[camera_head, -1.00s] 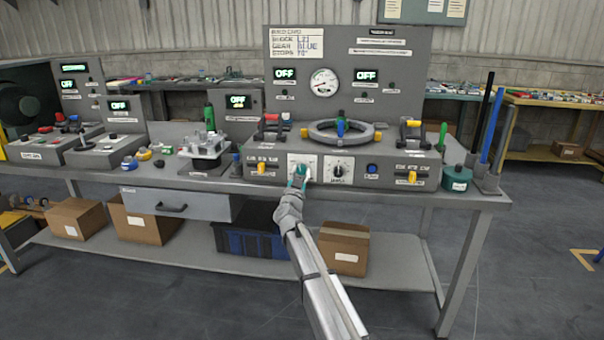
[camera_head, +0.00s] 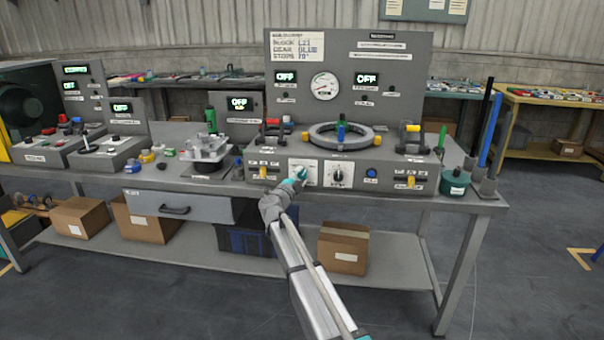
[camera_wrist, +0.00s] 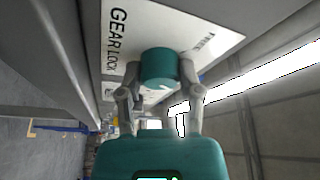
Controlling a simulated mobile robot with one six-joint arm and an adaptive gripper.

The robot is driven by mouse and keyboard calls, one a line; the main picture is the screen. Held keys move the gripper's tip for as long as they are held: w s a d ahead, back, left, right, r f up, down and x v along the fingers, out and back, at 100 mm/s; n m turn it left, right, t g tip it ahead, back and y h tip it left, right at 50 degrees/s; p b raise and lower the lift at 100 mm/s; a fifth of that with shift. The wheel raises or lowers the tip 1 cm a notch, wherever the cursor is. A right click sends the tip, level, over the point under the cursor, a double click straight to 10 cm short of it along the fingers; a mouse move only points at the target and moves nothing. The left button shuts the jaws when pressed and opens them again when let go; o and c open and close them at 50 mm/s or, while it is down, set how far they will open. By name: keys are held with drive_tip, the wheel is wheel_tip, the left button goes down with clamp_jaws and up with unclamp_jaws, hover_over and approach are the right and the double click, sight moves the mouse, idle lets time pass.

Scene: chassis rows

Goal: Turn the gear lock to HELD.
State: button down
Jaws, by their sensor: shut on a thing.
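The gear lock is a teal round knob (camera_wrist: 158,68) on a white plate (camera_wrist: 212,20) marked GEAR LOCK and FREE in the wrist view. In the head view the plate (camera_head: 311,165) is on the front panel of the grey bench unit. My gripper (camera_head: 298,178) meets the knob from the lower left. In the wrist view its two grey fingers stand on either side of the knob, shut on it. The knob's pointer and any HELD mark are hidden or cannot be read.
A black dial (camera_head: 339,175) is close to the right of the lock, with a blue button (camera_head: 371,172) beyond it. A yellow-handled lever (camera_head: 262,173) is to the left. A grey ring (camera_head: 325,135) sits above. The floor before the bench is clear.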

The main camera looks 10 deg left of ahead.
drive_tip(key=shift+r+m+g+p, duration=0.1)
drive_tip(key=shift+m+g+p, duration=0.4)
drive_tip(key=shift+m, duration=0.7)
drive_tip(key=shift+c, duration=1.3)
unclamp_jaws()
